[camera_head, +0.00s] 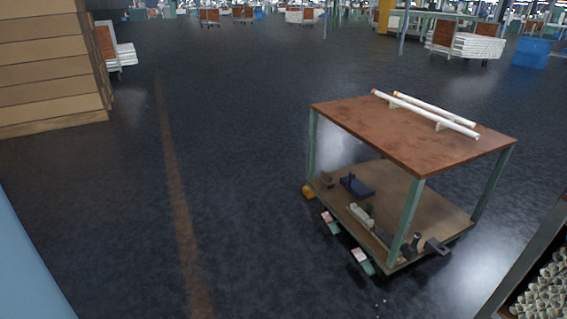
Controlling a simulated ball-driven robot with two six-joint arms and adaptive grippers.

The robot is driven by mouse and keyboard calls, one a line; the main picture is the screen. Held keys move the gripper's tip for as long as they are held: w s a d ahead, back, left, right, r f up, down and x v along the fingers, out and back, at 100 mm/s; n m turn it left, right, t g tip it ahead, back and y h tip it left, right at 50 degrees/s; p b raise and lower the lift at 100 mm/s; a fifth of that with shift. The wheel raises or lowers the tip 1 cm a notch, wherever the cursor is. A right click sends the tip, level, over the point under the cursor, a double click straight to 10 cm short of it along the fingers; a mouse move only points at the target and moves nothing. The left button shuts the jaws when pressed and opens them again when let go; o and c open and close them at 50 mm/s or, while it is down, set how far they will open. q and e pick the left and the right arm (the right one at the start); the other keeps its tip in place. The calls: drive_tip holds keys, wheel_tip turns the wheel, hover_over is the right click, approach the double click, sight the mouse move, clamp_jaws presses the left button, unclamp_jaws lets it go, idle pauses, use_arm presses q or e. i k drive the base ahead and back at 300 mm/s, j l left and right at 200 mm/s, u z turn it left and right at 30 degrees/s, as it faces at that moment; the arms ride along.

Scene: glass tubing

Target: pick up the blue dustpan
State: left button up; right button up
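A dark blue object that looks like the dustpan (357,186) lies on the lower shelf (400,180) of a two-level cart, towards its left side. A short upright part, perhaps its handle, rises from it. It is small in view, so its exact shape is hard to tell. Neither of my grippers shows in the head view.
The cart's brown top (400,130) carries two white tubes (430,110) and overhangs the lower shelf. Several small tools share that shelf. Stacked boxes (45,70) stand at left, a bin of tubes (545,290) at lower right. The dark floor (240,170) left of the cart is clear.

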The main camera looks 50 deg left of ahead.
sight(352, 184)
drive_tip(key=u, duration=1.05)
drive_tip(key=i+j+z, duration=0.1)
drive_tip(key=i+j, duration=0.2)
drive_tip(key=i+j+z, duration=0.15)
drive_tip(key=i+j, duration=0.2)
drive_tip(key=i, duration=0.15)
drive_tip(key=i+j+z, duration=0.1)
drive_tip(key=i+j, duration=0.25)
drive_tip(key=i+j+z, duration=0.15)
drive_tip(key=i+j, duration=0.2)
drive_tip(key=j, duration=0.15)
drive_tip(key=i+j+z, duration=0.1)
drive_tip(key=i+j, duration=0.2)
drive_tip(key=j, duration=0.15)
drive_tip(key=i+j+z, duration=0.15)
drive_tip(key=i+j, duration=0.2)
drive_tip(key=j, duration=0.15)
drive_tip(key=i+j+z, duration=0.1)
drive_tip(key=i+j, duration=0.15)
drive_tip(key=j, duration=0.25)
drive_tip(key=i+j+z, duration=0.15)
drive_tip(key=i+j, duration=0.15)
drive_tip(key=j, duration=0.25)
